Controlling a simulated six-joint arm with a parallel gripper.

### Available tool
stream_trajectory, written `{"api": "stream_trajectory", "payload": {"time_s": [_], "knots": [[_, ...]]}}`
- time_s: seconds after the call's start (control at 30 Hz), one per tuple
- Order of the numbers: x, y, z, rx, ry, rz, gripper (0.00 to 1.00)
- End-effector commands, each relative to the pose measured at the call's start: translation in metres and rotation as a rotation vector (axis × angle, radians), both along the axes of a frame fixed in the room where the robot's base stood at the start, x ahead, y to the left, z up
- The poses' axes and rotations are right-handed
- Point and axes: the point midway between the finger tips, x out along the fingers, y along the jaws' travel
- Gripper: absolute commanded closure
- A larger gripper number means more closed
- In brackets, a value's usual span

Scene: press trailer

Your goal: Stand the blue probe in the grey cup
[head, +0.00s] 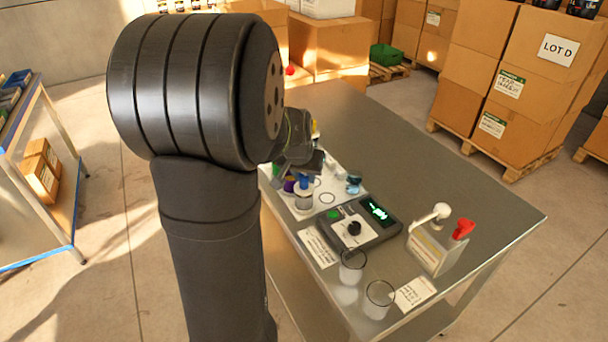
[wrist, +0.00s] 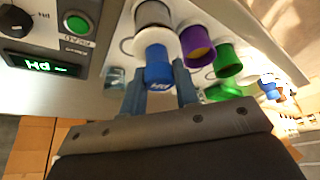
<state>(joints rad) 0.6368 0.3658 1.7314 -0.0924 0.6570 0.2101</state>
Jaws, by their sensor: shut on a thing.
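The blue probe (wrist: 158,72) is between the two fingers of my gripper (wrist: 160,92) in the wrist view, its blue end towards the camera. My gripper is shut on it. In the head view the blue probe (head: 304,181) shows just below my gripper (head: 306,168). The grey cup (wrist: 155,14) is directly beyond the probe in the wrist view, in line with it. In the head view the cup (head: 304,202) stands right under the blue part. I cannot tell how far the probe's lower end is inside the cup.
A purple cup (wrist: 198,45) and a green cup (wrist: 227,60) stand close beside the grey one. A meter box with a lit display (head: 378,210) is to the right, with glass beakers (head: 352,268) in front. The table's back right (head: 430,165) is clear.

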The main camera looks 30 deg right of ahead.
Motion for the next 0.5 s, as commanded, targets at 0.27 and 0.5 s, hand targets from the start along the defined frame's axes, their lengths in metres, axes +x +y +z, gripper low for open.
{"api": "stream_trajectory", "payload": {"time_s": [0.27, 0.5], "knots": [[0.0000, 0.0000, -0.0035, 0.001, 0.001, 0.000, 0.96], [0.0000, 0.0000, -0.0086, 0.001, 0.001, 0.000, 0.96]]}}
